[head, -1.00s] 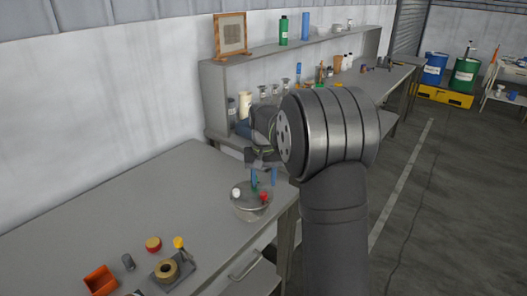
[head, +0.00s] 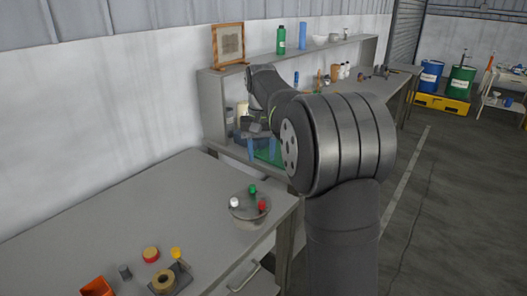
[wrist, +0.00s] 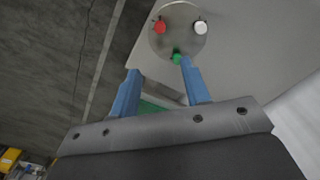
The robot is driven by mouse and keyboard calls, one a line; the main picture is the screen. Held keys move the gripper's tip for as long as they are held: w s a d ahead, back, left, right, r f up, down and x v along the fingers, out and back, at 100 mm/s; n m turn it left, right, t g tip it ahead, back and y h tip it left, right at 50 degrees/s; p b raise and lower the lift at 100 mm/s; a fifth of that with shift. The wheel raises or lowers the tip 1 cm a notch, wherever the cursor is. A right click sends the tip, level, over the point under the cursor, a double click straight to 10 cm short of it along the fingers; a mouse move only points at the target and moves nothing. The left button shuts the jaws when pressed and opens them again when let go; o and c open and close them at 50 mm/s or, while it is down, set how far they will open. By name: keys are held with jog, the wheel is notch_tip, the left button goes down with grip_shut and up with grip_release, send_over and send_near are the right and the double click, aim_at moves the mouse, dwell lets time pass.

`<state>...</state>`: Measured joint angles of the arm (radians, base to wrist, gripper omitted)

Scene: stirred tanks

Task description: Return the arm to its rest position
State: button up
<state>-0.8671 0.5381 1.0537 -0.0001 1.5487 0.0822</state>
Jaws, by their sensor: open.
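My gripper (wrist: 158,88) shows in the wrist view with its two blue fingers apart and nothing between them. In the head view my gripper (head: 262,148) is raised beyond the round steel tank, in front of the back bench. The tank (head: 247,212) stands at the near bench's right end. Its lid carries a white cap (head: 234,202), a green cap (head: 252,189) and a red cap (head: 262,206). The wrist view shows the tank lid (wrist: 180,38) ahead of the fingers, with the red, white and green caps on it.
The grey near bench (head: 140,215) has a clear middle. An orange box (head: 97,287), a tape roll (head: 163,281) and small parts lie at its front. A shelf (head: 300,55) with bottles and a picture frame (head: 229,45) stands behind. Drums (head: 431,74) are far right.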

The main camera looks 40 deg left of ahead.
aim_at(261, 202)
jog(key=shift+f, duration=0.1)
notch_tip(261, 202, down, 17)
jog(key=shift+f, duration=0.2)
dwell(0.6)
jog(key=shift+r, duration=0.15)
jog(key=shift+f, duration=0.3)
jog(key=shift+r+n, duration=0.15)
jog(key=shift+n, duration=0.25)
jog(key=n, duration=0.4)
jog(key=shift+n, duration=0.3)
jog(key=n, duration=0.6)
jog(key=shift+r+n, duration=0.1)
jog(key=shift+n, duration=0.2)
jog(key=shift+r, duration=1.25)
jog(key=shift+o, duration=0.5)
